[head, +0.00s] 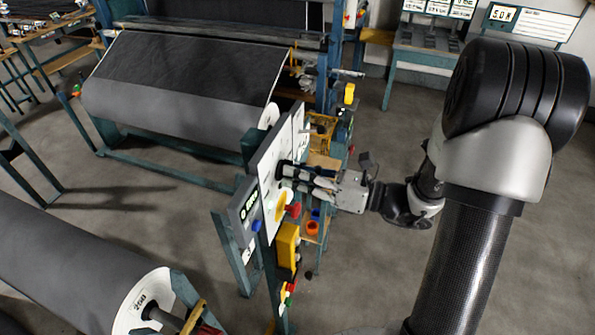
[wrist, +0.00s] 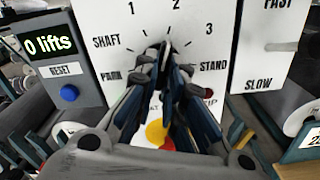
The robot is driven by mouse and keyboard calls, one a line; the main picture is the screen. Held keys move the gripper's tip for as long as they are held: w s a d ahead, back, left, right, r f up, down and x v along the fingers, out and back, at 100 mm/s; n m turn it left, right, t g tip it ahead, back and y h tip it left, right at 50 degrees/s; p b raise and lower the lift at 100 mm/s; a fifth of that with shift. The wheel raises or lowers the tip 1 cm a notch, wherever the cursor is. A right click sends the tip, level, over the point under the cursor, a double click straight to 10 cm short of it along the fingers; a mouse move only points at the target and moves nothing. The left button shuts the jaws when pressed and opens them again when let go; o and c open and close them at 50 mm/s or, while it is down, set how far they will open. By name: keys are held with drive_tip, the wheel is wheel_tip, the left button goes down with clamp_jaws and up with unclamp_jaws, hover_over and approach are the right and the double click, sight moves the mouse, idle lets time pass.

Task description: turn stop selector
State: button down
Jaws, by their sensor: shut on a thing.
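The white selector panel (wrist: 215,45) carries a dial scale with PARK, SHAFT, several numbers and STAND around it. It also shows edge-on in the head view (head: 268,160). My gripper (wrist: 165,62) reaches the middle of this dial, its fingers close together and shut on the stop selector. The fingers hide nearly all of the selector, so I cannot tell which mark it points to. In the head view my gripper (head: 283,171) meets the panel from the right. Lettering below the dial is partly covered by the fingers.
A counter box (wrist: 62,55) reading "0 lifts" with a blue RESET button (wrist: 69,93) is left of the dial. A FAST/SLOW panel (wrist: 262,50) is right. A yellow disc and red part sit below. A large grey roll (head: 180,90) stands behind.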

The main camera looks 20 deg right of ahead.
idle(0.3)
drive_tip(key=c, duration=1.7)
unclamp_jaws()
drive_tip(key=shift+d, duration=0.1)
drive_tip(key=v, duration=1.2)
